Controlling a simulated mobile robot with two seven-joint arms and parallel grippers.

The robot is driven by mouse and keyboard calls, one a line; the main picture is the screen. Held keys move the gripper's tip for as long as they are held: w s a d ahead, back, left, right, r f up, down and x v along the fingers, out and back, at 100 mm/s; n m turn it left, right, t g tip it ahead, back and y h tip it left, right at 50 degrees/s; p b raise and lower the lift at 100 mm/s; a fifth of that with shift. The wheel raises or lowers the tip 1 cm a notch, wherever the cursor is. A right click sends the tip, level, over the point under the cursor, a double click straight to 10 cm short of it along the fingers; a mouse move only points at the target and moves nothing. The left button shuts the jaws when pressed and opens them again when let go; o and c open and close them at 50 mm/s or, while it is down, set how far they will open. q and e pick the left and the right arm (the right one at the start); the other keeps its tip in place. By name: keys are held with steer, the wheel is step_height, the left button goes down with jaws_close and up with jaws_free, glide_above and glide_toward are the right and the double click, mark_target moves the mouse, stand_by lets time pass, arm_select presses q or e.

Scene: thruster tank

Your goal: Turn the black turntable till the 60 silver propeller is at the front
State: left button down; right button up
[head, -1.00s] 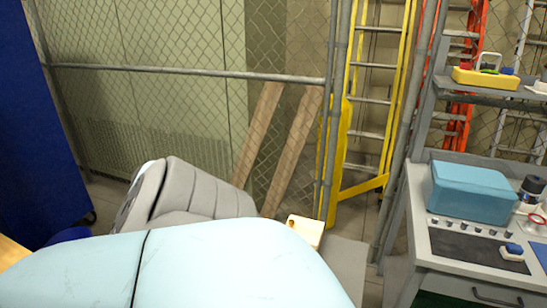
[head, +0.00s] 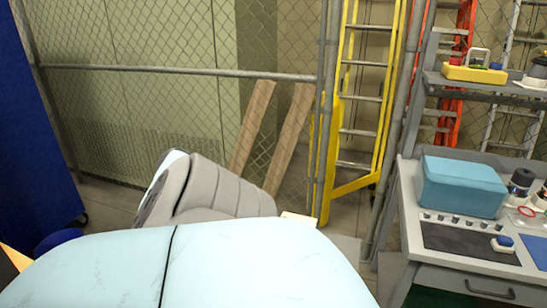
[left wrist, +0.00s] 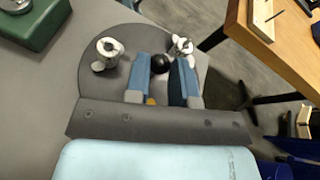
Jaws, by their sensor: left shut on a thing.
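The black turntable (left wrist: 97,80) shows in the left wrist view as a dark round plate on a grey surface. A black knob (left wrist: 160,63) stands near its middle. One silver propeller (left wrist: 108,52) sits on the plate to the left of the knob, and another silver propeller (left wrist: 181,45) sits to its right, partly behind a finger. No number is readable on either. My left gripper (left wrist: 161,72) has its two blue fingers either side of the knob and is shut on it. The turntable is not visible in the head view, and neither is my right gripper.
A green box (left wrist: 35,22) stands at the upper left of the wrist view and a wooden table (left wrist: 285,50) at the right. In the head view, a wire fence (head: 180,72) crosses the back. A grey bench (head: 405,205) with a blue case (head: 463,186) stands at the right.

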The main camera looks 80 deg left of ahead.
arm_select(q)
steer(key=shift+w+m+g, duration=0.1)
steer(key=shift+m+g, duration=0.2)
arm_select(e)
steer(key=shift+f, duration=0.15)
arm_select(q)
steer(key=shift+d+m+g, duration=0.1)
steer(key=shift+m+g, duration=0.2)
steer(key=shift+g, duration=0.1)
arm_select(e)
steer(key=shift+w, duration=0.1)
arm_select(q)
steer(key=c, duration=1)
jaws_free()
steer(key=shift+b, duration=0.3)
steer(key=b+v, duration=0.1)
steer(key=v, duration=0.3)
steer(key=b+v, duration=0.1)
steer(key=v, duration=0.4)
steer(key=b+v, duration=0.1)
steer(key=v, duration=0.3)
steer(key=shift+w+a+r+b, duration=0.15)
steer(key=shift+a+r+b, duration=0.15)
steer(key=shift+r, duration=0.1)
arm_select(e)
steer(key=shift+w+a+f, duration=0.1)
steer(key=shift+w+f, duration=0.05)
steer(key=shift+f, duration=0.4)
steer(key=shift+w+a+f, duration=0.1)
steer(key=shift+f, duration=0.45)
